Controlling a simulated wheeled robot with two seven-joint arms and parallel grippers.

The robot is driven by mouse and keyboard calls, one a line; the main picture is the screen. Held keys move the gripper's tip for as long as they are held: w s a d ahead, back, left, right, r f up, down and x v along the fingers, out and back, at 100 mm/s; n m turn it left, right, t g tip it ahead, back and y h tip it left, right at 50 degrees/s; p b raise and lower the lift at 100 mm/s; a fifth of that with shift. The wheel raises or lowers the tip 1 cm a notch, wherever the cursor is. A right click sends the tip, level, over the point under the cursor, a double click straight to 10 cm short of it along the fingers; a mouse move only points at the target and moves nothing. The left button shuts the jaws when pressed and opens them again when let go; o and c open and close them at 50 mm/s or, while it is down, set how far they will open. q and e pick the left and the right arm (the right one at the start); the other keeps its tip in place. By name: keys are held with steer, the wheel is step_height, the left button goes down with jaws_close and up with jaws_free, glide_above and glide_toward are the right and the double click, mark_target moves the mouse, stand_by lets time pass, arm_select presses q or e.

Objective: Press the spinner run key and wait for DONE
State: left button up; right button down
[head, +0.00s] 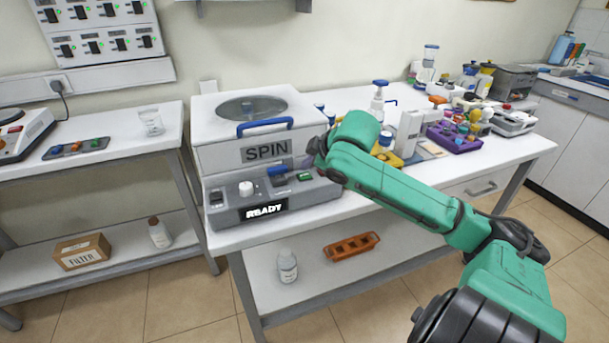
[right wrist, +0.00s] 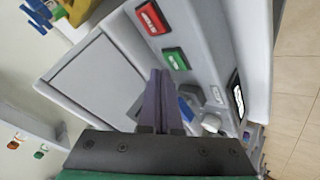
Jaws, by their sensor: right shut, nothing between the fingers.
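The spinner (head: 245,130) is a white box with a round lid window, a blue handle and a SPIN label. Its grey control panel (head: 225,218) in front carries a display (head: 264,210) reading READY, a white knob (head: 246,189) and a blue lever (head: 278,170). A green key (head: 305,177) shows on the panel; in the right wrist view the green key (right wrist: 176,59) sits beside a red key (right wrist: 152,18). Their labels are too small to read. My right gripper (head: 304,162) is shut and empty, just above the panel near the green key; contact is not visible. My left gripper is out of view.
Bottles, a purple rack (head: 455,138) and other lab items crowd the bench right of the spinner. A side table (head: 120,146) stands left, with a glass beaker (head: 151,122).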

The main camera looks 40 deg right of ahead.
steer(key=shift+f, duration=0.1)
stand_by(0.7)
steer(key=shift+f, duration=0.3)
